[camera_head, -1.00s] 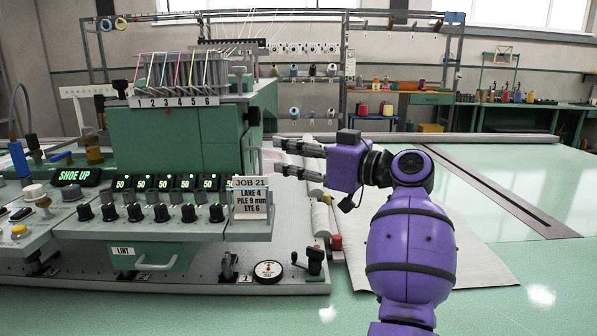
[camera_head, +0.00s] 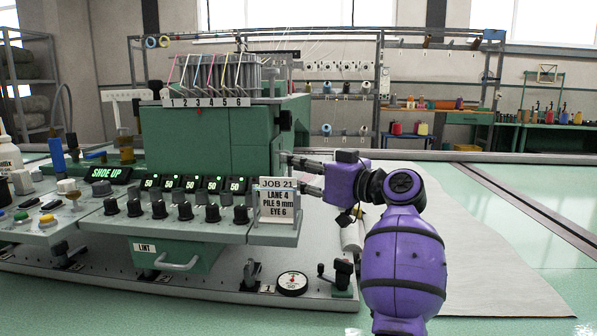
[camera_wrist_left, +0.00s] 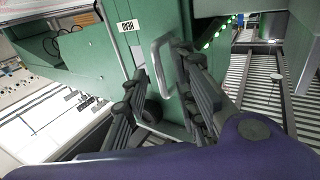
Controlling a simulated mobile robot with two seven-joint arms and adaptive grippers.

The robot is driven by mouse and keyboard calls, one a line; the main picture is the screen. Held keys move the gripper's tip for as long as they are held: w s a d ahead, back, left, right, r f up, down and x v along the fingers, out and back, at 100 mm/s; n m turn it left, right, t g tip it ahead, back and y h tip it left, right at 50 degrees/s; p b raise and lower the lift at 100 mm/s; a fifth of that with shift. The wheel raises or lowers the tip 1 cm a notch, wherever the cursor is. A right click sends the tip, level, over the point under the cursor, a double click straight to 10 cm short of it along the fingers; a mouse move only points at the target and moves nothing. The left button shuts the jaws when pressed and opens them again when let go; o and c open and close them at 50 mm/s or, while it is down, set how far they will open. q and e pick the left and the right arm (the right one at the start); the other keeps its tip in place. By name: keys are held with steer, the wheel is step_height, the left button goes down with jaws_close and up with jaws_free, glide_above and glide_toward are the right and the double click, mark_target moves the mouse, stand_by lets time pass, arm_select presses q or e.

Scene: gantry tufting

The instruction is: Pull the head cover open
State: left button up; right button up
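The green machine head (camera_head: 185,135) stands left of centre in the head view. In the left wrist view, its green cover panel (camera_wrist_left: 112,62) carries a label that appears to read HEAD. A pale upright bar handle (camera_wrist_left: 157,62) is fixed on the panel. My left gripper (camera_head: 291,172) is at the right side of the head, behind the JOB 21 card. In the left wrist view, my left gripper (camera_wrist_left: 160,66) has its dark fingers apart, one on each side of the handle. I cannot tell whether they touch it. My right gripper is in neither view.
The JOB 21 card (camera_head: 277,200) stands close in front of my left gripper. A control shelf with several black knobs (camera_head: 185,211) and a LINT drawer (camera_head: 172,255) are at the front. Pale cloth (camera_head: 480,260) lies on the table at right.

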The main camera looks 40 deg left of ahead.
arm_select(q)
steer(key=c, duration=0.6)
jaws_close()
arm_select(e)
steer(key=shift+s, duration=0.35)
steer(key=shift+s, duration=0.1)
arm_select(q)
steer(key=shift+r, duration=0.1)
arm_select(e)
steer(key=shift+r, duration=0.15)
